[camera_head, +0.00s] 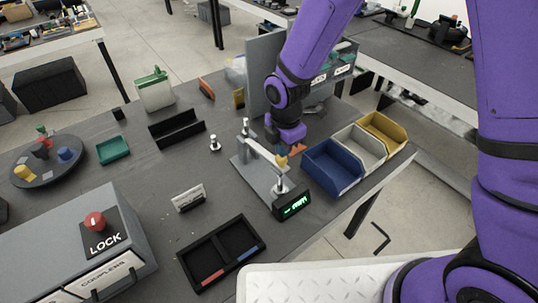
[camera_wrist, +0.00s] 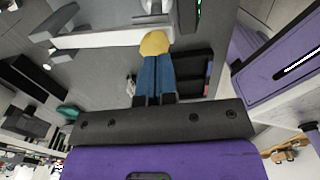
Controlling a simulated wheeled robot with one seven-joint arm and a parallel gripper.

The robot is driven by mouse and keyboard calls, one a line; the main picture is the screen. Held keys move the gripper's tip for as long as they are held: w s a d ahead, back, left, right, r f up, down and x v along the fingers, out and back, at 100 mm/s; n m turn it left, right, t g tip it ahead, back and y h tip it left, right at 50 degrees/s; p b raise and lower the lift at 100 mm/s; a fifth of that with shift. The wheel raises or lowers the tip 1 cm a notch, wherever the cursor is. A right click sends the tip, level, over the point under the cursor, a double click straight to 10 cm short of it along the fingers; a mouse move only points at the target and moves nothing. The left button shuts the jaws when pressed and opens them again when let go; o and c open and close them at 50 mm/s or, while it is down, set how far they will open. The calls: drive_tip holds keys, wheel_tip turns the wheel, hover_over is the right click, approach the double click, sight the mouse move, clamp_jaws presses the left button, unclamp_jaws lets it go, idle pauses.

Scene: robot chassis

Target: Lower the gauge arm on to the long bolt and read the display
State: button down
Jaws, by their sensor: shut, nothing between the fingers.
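The gauge has a pale base plate (camera_head: 258,184), a pale arm (camera_head: 263,153) and a small display (camera_head: 291,206) with green characters too small to read. A yellow knob (camera_head: 281,161) is at the arm's near end; the arm looks raised above the plate. A metal bolt-like upright (camera_head: 245,128) stands by the far end. Another bolt (camera_head: 213,143) stands farther left; I cannot tell which is the long one. My gripper (camera_wrist: 155,66) is shut and empty, its blue fingertips right at the yellow knob (camera_wrist: 155,43). Whether they touch is unclear. In the head view my wrist hides part of this.
Blue (camera_head: 332,168), grey (camera_head: 360,148) and yellow (camera_head: 383,134) bins stand right of the gauge. A black divided tray (camera_head: 222,252) lies in front, a white card holder (camera_head: 188,199) to the left. A grey upright panel (camera_head: 262,75) stands behind. Table between the tray and card is clear.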

sight(283, 159)
drive_tip(key=shift+f, duration=2.2)
idle(0.5)
drive_tip(key=shift+r, duration=3.5)
